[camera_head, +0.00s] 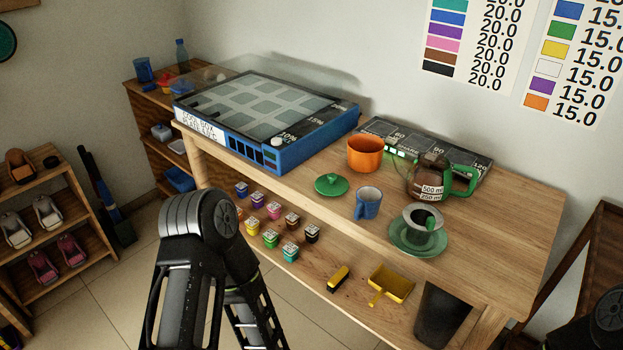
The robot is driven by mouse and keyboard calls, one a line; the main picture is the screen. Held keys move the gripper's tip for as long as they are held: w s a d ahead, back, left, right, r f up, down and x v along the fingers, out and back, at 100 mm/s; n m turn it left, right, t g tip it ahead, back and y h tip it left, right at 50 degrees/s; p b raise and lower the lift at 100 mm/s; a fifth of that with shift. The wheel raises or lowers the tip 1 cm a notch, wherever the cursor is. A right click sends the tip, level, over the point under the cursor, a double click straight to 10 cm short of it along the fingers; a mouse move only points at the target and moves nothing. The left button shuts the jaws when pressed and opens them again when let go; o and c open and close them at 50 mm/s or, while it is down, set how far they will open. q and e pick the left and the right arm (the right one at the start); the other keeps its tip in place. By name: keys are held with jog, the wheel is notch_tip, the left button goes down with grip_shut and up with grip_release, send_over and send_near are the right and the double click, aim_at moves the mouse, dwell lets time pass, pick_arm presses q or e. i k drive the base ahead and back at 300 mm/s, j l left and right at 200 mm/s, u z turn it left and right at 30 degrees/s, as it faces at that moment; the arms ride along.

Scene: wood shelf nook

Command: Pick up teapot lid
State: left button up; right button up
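The green teapot lid (332,184) lies on the wooden table, near its front edge, with its small knob on top. The glass teapot (428,180) with a green handle and volume marks stands further right on the table, with dark brownish contents. My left arm comes up in the lower middle and bends at a dark joint, left of and below the lid. Its gripper is not visible. Only a dark part of my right arm shows at the lower right corner, and its gripper is out of view. Nothing touches the lid.
An orange pot (365,154) stands behind the lid, and a blue mug (368,203) is close on its right. A green saucer (401,246) holds a white-rimmed dripper. A blue cool box (300,155) fills the table's left. Several small jars (274,211) stand on the lower shelf.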

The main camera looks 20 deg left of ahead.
aim_at(332, 184)
jog(key=i+j, duration=0.1)
jog(key=j, duration=1.65)
jog(key=z, duration=1.35)
jog(key=i+j, duration=0.05)
